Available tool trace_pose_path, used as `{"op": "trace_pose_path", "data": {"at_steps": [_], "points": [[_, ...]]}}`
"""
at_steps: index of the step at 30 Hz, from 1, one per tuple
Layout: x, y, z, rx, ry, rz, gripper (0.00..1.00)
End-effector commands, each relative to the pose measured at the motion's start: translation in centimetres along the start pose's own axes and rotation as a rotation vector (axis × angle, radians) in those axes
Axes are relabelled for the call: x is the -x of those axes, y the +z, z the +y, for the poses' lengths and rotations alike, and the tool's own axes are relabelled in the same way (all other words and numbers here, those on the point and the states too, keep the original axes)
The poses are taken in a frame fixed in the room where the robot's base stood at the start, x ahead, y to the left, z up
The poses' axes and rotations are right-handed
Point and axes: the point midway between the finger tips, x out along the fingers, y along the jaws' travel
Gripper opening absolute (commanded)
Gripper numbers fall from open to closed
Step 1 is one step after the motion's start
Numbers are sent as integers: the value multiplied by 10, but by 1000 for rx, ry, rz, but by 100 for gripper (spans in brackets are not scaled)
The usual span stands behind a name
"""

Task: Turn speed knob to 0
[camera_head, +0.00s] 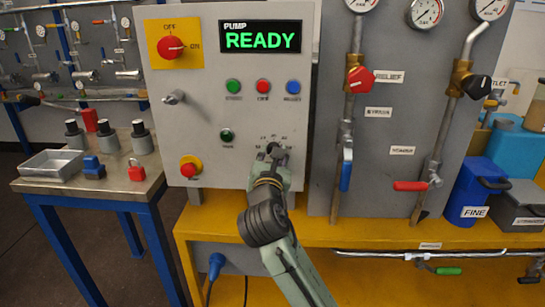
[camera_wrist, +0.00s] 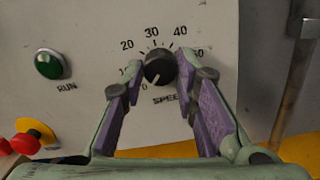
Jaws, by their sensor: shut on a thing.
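The black speed knob (camera_wrist: 159,68) sits on the grey control panel in the wrist view, with a printed scale around it and the word SPEED below, partly covered. A pale mark on the knob points down and a little left, toward the 0. My gripper (camera_wrist: 160,72) is shut on the knob, one purple-padded finger on its left and one on its right. In the head view my gripper (camera_head: 272,160) reaches the lower right of the panel (camera_head: 215,110); the knob is mostly hidden there. The panel's display (camera_head: 262,38) reads PUMP READY.
A green RUN button (camera_wrist: 48,64) is left of the knob. A red emergency button (camera_head: 188,169) sits lower left on the panel. A red OFF/ON switch (camera_head: 171,47) is at top left. Pipes with a blue-handled valve (camera_head: 346,170) stand to the right.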

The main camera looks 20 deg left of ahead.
Motion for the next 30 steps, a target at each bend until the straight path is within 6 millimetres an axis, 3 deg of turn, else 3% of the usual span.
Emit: {"op": "trace_pose_path", "data": {"at_steps": [12,13,22,30], "points": [[0,0,0,8,-1,0,0],[0,0,0,8,-1,0,29],[0,0,0,7,-1,0,48],[1,0,0,6,0,0,48]]}}
